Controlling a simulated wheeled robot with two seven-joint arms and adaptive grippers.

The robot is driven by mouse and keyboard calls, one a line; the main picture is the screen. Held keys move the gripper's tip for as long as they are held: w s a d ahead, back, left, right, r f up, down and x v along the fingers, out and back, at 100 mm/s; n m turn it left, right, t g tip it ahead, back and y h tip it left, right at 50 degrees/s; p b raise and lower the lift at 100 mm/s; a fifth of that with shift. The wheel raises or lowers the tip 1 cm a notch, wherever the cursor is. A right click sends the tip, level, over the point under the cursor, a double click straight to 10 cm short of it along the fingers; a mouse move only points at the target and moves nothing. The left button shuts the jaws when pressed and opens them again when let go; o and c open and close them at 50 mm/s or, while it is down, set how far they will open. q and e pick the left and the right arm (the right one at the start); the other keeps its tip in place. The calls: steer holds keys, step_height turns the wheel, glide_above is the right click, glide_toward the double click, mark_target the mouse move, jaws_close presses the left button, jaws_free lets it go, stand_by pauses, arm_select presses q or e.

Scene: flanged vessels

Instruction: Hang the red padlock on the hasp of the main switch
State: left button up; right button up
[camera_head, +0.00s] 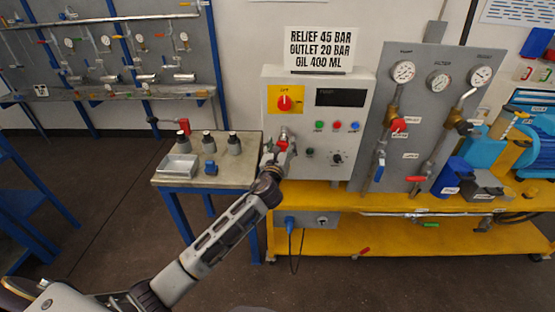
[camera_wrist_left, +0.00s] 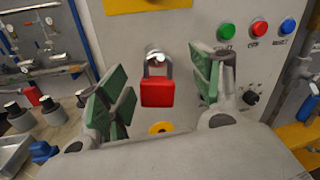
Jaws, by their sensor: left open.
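The red padlock (camera_wrist_left: 158,93) hangs upright below a metal fitting (camera_wrist_left: 154,60) on the front of the grey panel, its shackle around or against that fitting. It shows small in the head view (camera_head: 283,145), just below the main switch (camera_head: 284,102), a red knob on a yellow plate. The plate's lower edge (camera_wrist_left: 148,4) shows at the top of the wrist view. My left gripper (camera_wrist_left: 165,90) is open, its green-padded fingers on either side of the padlock and apart from it. How the shackle sits on the fitting is not clear. My right gripper is not in view.
Green, red and blue buttons (camera_wrist_left: 258,27) and a black knob (camera_wrist_left: 250,97) are close right of my left gripper. A bench (camera_head: 165,178) with several bottles and a metal tray (camera_head: 178,167) stands left. A gauge panel (camera_head: 420,120) stands right.

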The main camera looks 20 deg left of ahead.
arm_select(q)
steer(key=s, duration=0.7)
steer(key=shift+s+d, duration=0.3)
steer(key=shift+d, duration=0.1)
steer(key=shift+f, duration=0.15)
steer(key=shift+n, duration=0.3)
